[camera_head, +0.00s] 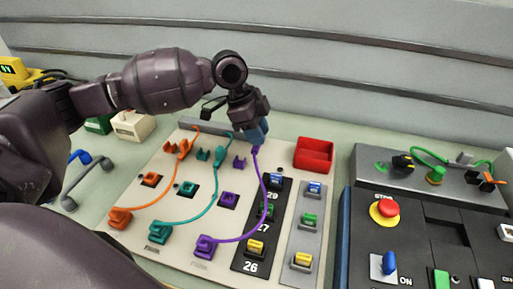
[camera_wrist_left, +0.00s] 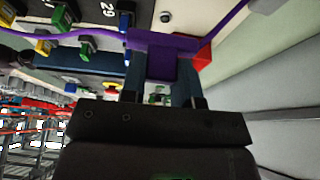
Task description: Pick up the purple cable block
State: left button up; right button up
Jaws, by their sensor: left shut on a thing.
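My left gripper (camera_head: 256,133) is at the upper middle of the board, just above its surface. It is shut on the purple cable block (camera_wrist_left: 163,62), which sits between its two blue fingers in the left wrist view. In the head view only a small part of the held block shows under the fingertips. A purple cable (camera_head: 267,190) hangs from it and curves down to a purple plug (camera_head: 205,246) at the board's front. My right gripper is not in view.
The beige board (camera_head: 160,172) also carries orange (camera_head: 120,217) and teal (camera_head: 159,232) cable blocks, a purple socket (camera_head: 229,199) and a purple clip (camera_head: 239,162). A red tray (camera_head: 314,154) stands right of the gripper. A panel with a red stop button (camera_head: 384,209) is farther right.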

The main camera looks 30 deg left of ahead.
pick_arm(q)
notch_tip(320, 180, up, 11)
jog(key=p, duration=0.2)
jog(key=shift+w+f, duration=0.1)
jog(key=shift+f, duration=2.6)
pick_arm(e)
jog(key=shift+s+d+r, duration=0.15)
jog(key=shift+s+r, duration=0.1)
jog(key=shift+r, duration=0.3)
pick_arm(q)
jog(key=a, duration=0.1)
jog(key=s+a+f, duration=0.1)
jog(key=a, duration=0.1)
jog(key=a+p, duration=0.1)
jog(key=a, duration=0.1)
jog(key=shift+s+f, duration=0.2)
jog(key=shift+s, duration=0.05)
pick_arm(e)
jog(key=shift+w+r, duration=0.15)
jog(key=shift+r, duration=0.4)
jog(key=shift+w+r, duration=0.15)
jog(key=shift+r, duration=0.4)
